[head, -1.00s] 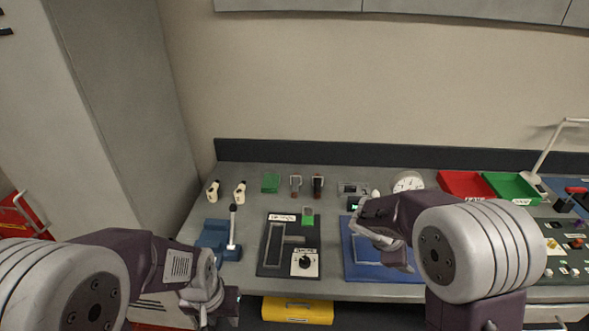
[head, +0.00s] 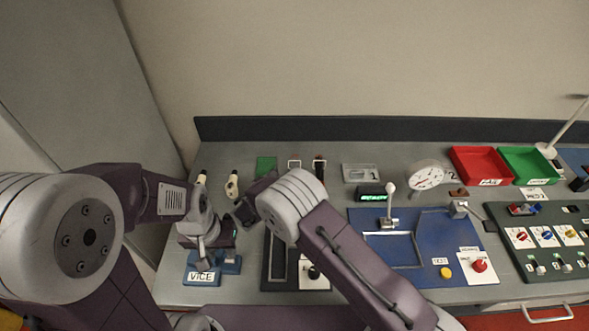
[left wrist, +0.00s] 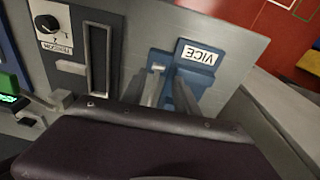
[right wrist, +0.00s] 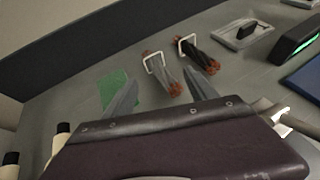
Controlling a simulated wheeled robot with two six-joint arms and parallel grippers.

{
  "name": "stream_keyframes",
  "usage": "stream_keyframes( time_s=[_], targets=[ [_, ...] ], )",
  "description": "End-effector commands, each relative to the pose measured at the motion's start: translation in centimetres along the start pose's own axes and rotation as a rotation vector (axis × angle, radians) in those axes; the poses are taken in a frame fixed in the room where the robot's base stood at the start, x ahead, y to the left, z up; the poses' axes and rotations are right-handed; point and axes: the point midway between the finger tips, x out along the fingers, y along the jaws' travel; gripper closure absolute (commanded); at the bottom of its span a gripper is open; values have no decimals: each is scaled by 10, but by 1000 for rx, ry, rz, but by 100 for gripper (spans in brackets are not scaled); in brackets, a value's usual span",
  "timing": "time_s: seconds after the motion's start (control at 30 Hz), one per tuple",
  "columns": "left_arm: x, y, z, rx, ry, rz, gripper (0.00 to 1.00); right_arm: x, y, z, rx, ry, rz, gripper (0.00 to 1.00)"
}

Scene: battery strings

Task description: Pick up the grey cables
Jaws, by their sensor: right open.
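The grey cables (head: 294,163) lie at the back of the bench, with a pale bracket-shaped loop and reddish-brown ends. They show clearly in the right wrist view (right wrist: 169,78). My right gripper (right wrist: 162,92) is open and empty, with its fingers pointing toward the grey cables, which lie ahead of the gap between them. In the head view the right gripper (head: 246,212) is partly hidden by its own arm. My left gripper (head: 206,240) is over the blue vice (head: 229,264), also seen in the left wrist view (left wrist: 201,73); its finger gap is unclear.
Dark cables (right wrist: 197,54) lie just right of the grey ones. A green block (right wrist: 113,88) lies left of them. White bottle-like items (head: 232,186) stand at the left. A fixture with a dial (head: 312,273) and a blue panel (head: 437,230) are nearer the front.

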Motion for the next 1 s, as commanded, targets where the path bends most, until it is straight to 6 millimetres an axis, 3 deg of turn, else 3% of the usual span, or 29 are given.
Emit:
stream_keyframes(
  time_s=[0.13, 0.3, 0.53, 0.83, 1.0],
  targets=[
    [12, 0, 1, 0, 0, 0, 64, 27, -2, -4, 3, 1, -5, 34],
    [14, 0, 1, 0, 0, 0, 64, 37, -1, -1, 1, 0, -3, 34],
    [31, -1, 3, 0, 0, 0, 64, 78, 2, -4, 4, 1, -3, 34],
    [31, -1, 3, 0, 0, 0, 64, 84, 2, -1, 1, 1, -1, 34],
    [31, -1, 3, 0, 0, 0, 64, 84, 2, -1, 1, 1, -2, 81]
  ],
)
